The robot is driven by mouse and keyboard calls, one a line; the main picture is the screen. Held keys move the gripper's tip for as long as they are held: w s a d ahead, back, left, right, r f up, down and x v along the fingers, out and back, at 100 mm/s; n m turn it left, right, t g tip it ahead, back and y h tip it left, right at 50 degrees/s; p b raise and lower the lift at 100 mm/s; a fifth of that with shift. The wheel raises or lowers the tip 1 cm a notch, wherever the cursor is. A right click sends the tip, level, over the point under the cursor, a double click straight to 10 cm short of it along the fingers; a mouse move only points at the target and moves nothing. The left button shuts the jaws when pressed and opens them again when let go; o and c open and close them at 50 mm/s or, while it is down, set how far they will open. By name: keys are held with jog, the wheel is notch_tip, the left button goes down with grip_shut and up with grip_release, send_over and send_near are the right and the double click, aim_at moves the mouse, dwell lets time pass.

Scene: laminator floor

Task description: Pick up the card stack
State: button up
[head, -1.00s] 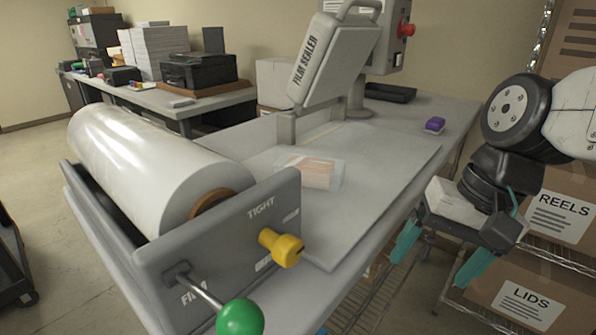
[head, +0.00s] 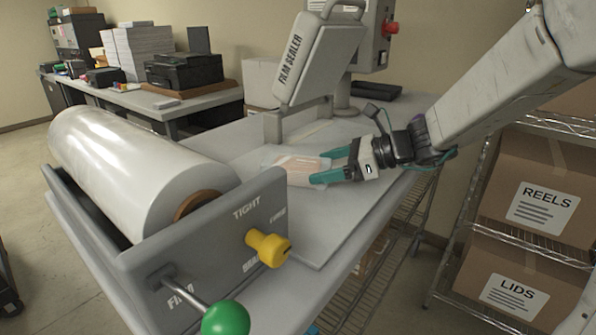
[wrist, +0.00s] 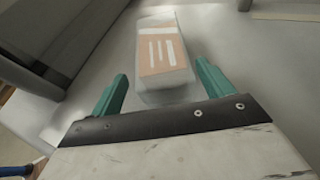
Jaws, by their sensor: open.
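The card stack (head: 290,165) is a pale orange block in clear film. It lies on the grey plate of the bench, in front of the film sealer. My gripper (head: 318,168) is open with teal fingers at the right end of the stack. In the wrist view the card stack (wrist: 163,60) shows an orange label with white bars, just ahead of and between the fingertips of my gripper (wrist: 160,82). I see no contact between the fingers and the stack.
The film sealer (head: 318,55) stands behind the stack. A large film roll (head: 135,165) in a grey holder, with a yellow knob (head: 267,248) and green ball handle (head: 225,319), is at the front left. A wire shelf with boxes (head: 540,200) stands at the right.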

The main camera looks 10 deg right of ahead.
aim_at(297, 169)
jog(key=x, duration=0.7)
jog(key=shift+w+a+r, duration=0.1)
jog(key=shift+w+r, duration=0.1)
jog(key=shift+w, duration=0.05)
jog(key=c, duration=1.3)
jog(key=shift+o, duration=0.2)
